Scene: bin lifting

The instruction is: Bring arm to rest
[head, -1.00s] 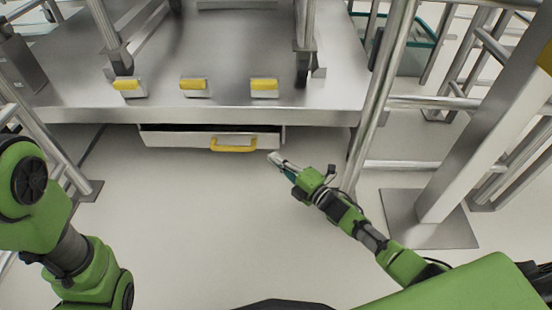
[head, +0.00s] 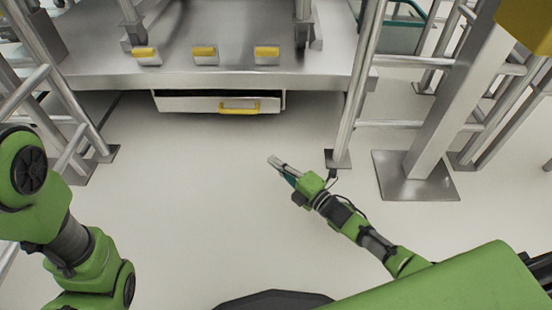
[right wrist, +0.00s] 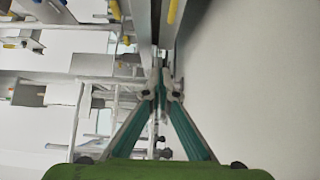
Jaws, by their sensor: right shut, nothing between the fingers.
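My right gripper (head: 275,163) is in front of the steel platform, over bare floor, apart from everything. In the right wrist view its fingers (right wrist: 161,88) meet at the tips, shut and empty. My left arm (head: 65,235) comes in at the left edge of the head view, but its gripper is outside the picture. A grey drawer (head: 190,104) with a yellow handle (head: 239,107) sits under the platform's front edge. It is pulled out a little, with a dark gap above its front.
The steel platform (head: 110,72) carries several yellow-topped blocks (head: 205,54). Tubular rails (head: 362,90) stand on both sides. A thick post with a square base plate (head: 415,176) is at the right. A teal-rimmed bin (head: 400,40) is behind. The middle floor is clear.

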